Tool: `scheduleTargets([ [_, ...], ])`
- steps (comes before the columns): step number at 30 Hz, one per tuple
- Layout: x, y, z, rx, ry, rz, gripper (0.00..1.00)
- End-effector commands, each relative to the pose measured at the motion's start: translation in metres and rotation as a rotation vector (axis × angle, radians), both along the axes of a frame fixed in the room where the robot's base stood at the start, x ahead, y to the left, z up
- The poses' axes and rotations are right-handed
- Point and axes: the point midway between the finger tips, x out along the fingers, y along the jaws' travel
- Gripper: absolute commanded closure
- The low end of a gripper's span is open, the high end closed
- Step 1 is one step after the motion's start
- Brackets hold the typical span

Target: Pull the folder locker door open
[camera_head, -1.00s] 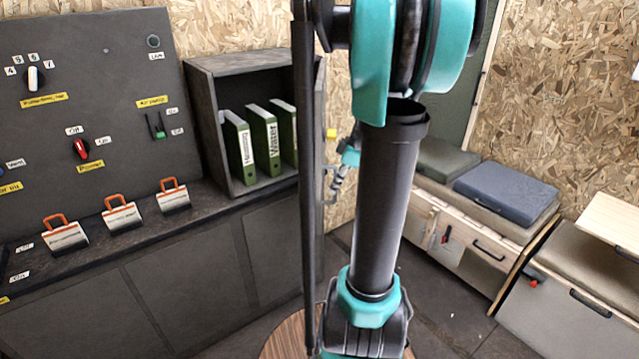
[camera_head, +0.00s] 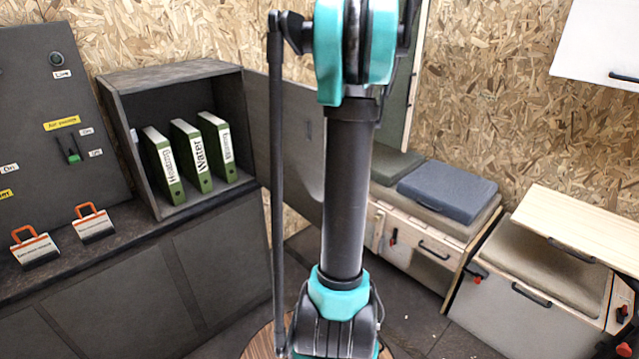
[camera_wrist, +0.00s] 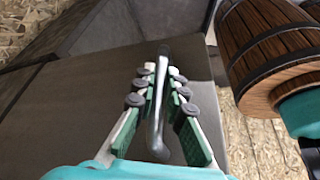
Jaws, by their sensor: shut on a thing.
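The folder locker (camera_head: 172,78) is a dark grey box at the left in the head view, its front uncovered. Its door (camera_head: 290,135) is a flat grey panel swung out to the right of the box, partly hidden behind my arm. In the wrist view my gripper (camera_wrist: 163,78) is shut on the door's bar handle (camera_wrist: 157,110), with a green-padded finger on each side of it. The door's face (camera_wrist: 80,125) lies behind the handle. In the head view my gripper and the handle are hidden behind my arm.
Several green folders (camera_head: 195,158) stand in the locker. A dark counter (camera_head: 140,215) runs under it, with orange-handled tags (camera_head: 93,224) and a switch panel (camera_head: 40,110) at the left. A bench with cushions (camera_head: 447,190) and low cabinets (camera_head: 515,270) stand at the right.

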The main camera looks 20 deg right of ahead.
Motion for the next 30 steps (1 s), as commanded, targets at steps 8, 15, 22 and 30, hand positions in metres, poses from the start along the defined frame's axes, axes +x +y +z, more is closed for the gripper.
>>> scheduleTargets([
  [8,0.0028,-0.0032,0.0002,0.001,-0.002,0.012,1.00],
  [15,0.0029,-0.0028,0.0003,0.001,-0.002,0.012,0.84],
  [22,0.0024,-0.0030,0.0001,0.001,-0.001,0.012,0.67],
  [30,0.0018,-0.0048,0.0042,0.000,0.000,0.011,0.67],
])
